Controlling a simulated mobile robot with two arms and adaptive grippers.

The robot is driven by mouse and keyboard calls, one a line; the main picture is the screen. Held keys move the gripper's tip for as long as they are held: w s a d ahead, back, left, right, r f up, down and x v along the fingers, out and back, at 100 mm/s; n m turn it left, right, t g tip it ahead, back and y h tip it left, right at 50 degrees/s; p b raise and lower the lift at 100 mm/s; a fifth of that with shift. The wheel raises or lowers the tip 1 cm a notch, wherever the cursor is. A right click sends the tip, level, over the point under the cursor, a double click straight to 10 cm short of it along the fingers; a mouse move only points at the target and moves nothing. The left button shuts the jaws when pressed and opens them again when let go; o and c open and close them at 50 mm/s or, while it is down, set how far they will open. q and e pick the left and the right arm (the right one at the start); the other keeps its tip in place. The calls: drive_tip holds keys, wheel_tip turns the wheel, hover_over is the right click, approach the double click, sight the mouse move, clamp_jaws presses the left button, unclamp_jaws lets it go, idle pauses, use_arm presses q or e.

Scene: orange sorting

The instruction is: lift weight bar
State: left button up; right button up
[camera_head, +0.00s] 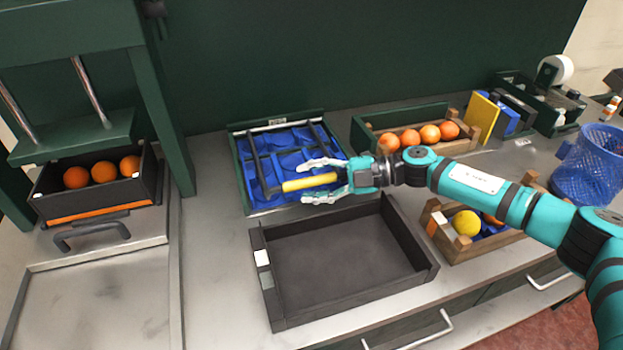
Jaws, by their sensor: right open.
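The weight bar (310,182) shows as a yellow grip with dark arms running back over a blue-lined tray (247,188). My right gripper (322,180) reaches in from the right. Its pale fingers are open, one on the far side and one on the near side of the yellow grip's right end. I cannot tell whether they touch it. The gripper's palm hides that right end. The bar lies low across the front of the tray. My left gripper is not in view.
An empty dark crate (345,295) stands just in front of the tray. Wooden crates with oranges (430,133) and a yellow ball (466,223) are at right, with a blue mesh basket (590,165). A dark drawer of oranges (103,172) sits under a green press at left.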

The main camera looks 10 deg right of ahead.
clamp_jaws()
idle(0.3)
drive_tip(key=w+r+m+g+p, duration=0.1)
drive_tip(key=w+r+m+p, duration=0.1)
drive_tip(key=r+p, duration=0.3)
drive_tip(key=w+a+r+m+g+h+p, duration=0.1)
drive_tip(key=w+r+p, duration=0.4)
drive_tip(key=r, duration=0.5)
drive_tip(key=shift+w+a+r+m+p, duration=0.3)
drive_tip(key=shift+r+m+p, duration=0.15)
drive_tip(key=shift+p, duration=0.3)
